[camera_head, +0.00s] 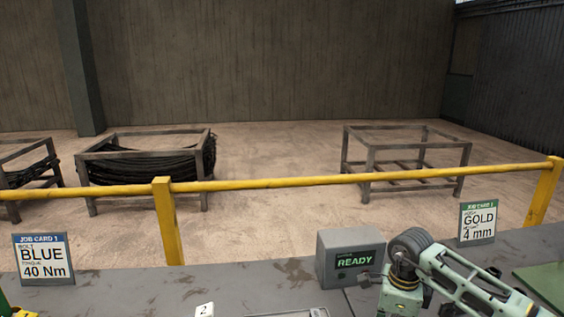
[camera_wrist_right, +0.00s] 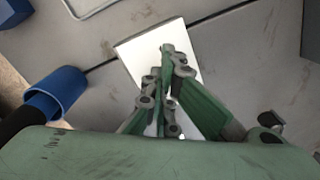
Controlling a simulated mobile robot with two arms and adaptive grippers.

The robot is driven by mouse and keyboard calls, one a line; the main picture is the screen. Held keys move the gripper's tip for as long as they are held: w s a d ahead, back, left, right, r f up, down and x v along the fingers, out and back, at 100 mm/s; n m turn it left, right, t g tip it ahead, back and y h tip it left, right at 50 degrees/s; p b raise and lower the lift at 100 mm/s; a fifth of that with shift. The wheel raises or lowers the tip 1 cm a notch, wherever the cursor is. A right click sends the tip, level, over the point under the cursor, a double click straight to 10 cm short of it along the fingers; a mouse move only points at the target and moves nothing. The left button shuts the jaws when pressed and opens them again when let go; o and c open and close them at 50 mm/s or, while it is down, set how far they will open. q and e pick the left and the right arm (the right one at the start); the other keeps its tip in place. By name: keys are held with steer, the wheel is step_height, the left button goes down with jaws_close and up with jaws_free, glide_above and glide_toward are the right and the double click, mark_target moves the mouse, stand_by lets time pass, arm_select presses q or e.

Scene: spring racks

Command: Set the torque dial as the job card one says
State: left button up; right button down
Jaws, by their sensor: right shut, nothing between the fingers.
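Job card 1 (camera_head: 43,259) stands at the left of the bench in the head view. It reads BLUE and 40 Nm. No torque dial can be made out in either view. My right gripper (camera_wrist_right: 168,52) is shut and empty in the right wrist view, its fingers in front of a bright white plate (camera_wrist_right: 135,46). In the head view my right arm comes in from the right, and its fingers cannot be made out. My left gripper is not in view.
A grey box (camera_head: 351,262) with a READY display stands near my right arm. A second card (camera_head: 478,222) reads GOLD, 4 mm. A blue cylinder (camera_wrist_right: 57,93) with a black part lies left in the wrist view. A yellow rail (camera_head: 300,180) runs behind the bench (camera_head: 250,282).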

steer(key=shift+s+f, duration=0.2)
steer(key=shift+f, duration=0.2)
steer(key=shift+w+r, duration=0.1)
steer(key=shift+r, duration=0.45)
steer(key=r+p, duration=0.1)
steer(key=r, duration=0.1)
steer(key=r+p, duration=0.1)
steer(key=r, duration=0.2)
steer(key=shift+w+a+r+p, duration=0.15)
steer(key=shift+w+a+p, duration=0.05)
steer(key=shift+p, duration=0.15)
